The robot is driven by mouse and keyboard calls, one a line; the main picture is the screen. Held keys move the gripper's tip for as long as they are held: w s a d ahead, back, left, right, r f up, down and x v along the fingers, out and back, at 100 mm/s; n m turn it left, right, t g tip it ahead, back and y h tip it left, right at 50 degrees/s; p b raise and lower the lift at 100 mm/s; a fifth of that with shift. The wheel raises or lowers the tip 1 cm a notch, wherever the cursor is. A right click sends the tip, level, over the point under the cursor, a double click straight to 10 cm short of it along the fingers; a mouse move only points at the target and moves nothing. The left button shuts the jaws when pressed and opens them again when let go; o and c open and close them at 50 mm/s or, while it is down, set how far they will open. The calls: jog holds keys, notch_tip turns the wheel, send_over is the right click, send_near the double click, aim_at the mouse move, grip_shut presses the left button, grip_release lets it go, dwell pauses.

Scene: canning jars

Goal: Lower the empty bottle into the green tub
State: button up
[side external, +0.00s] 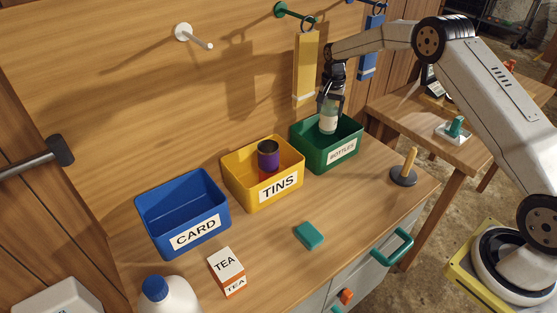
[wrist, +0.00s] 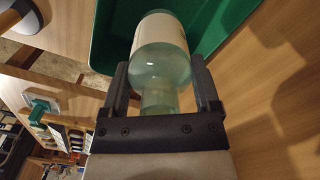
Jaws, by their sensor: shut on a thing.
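The empty bottle (side external: 328,121) is pale green glass with a white label. My gripper (side external: 331,88) is shut on its neck and holds it upright, with its lower part inside the green tub (side external: 318,159) labelled BOTTLES. In the wrist view the bottle (wrist: 163,50) sits between my two gripper fingers (wrist: 160,88), its base pointing away into the green tub (wrist: 110,30). The tub's front wall hides the area under the bottle, so I cannot tell whether it touches the floor of the tub.
The yellow tub (side external: 236,188) labelled TINS holds a purple tin (side external: 268,156). The blue tub (side external: 155,225) labelled CARD looks empty. A tea box (side external: 227,268), a white jug (side external: 170,297), a teal block (side external: 309,235) and a wooden-handled stamp (side external: 404,172) stand on the bench.

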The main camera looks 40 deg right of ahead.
aim_at(327, 132)
jog(key=shift+f, duration=2.2)
jog(key=shift+f, duration=2.5)
dwell(2.1)
jog(key=o, duration=1.2)
jog(key=shift+c, duration=0.2)
jog(key=shift+r, duration=3.9)
